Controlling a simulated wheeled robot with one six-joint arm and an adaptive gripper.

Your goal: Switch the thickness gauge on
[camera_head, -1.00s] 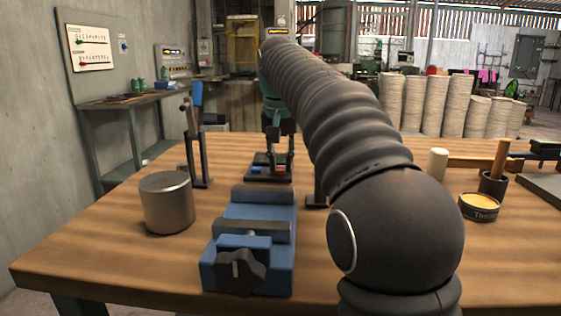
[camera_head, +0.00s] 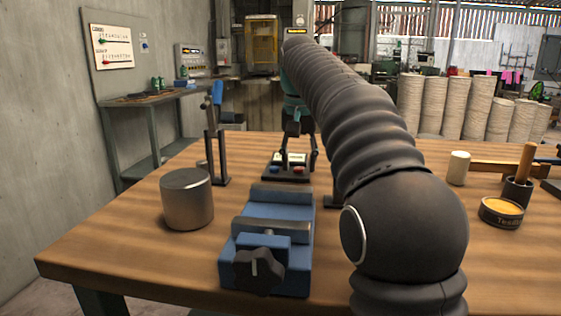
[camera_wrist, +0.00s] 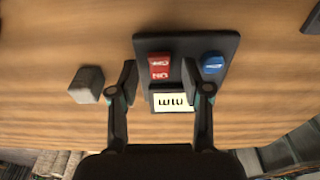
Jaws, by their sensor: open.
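A small dark device (camera_head: 287,174), apparently the thickness gauge, sits on the table behind the blue vice. The wrist view shows its dark panel (camera_wrist: 190,42), with a red lettered rocker switch (camera_wrist: 159,67), a round blue button (camera_wrist: 213,63) and a pale display (camera_wrist: 172,102) with dark characters. My gripper (camera_wrist: 159,77) is open and empty above the panel, pointing down. Its fingertips lie on either side of the red switch in the wrist view and partly cover the display's edges. In the head view my gripper (camera_head: 299,148) is over the device; contact cannot be told.
A blue vice (camera_head: 265,245) and a metal cylinder (camera_head: 187,199) stand in front. A blue-handled stand (camera_head: 216,135) is left of the device. A mallet (camera_head: 500,168) and a round tin (camera_head: 502,212) lie right. A grey block (camera_wrist: 87,85) is near my gripper in the wrist view.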

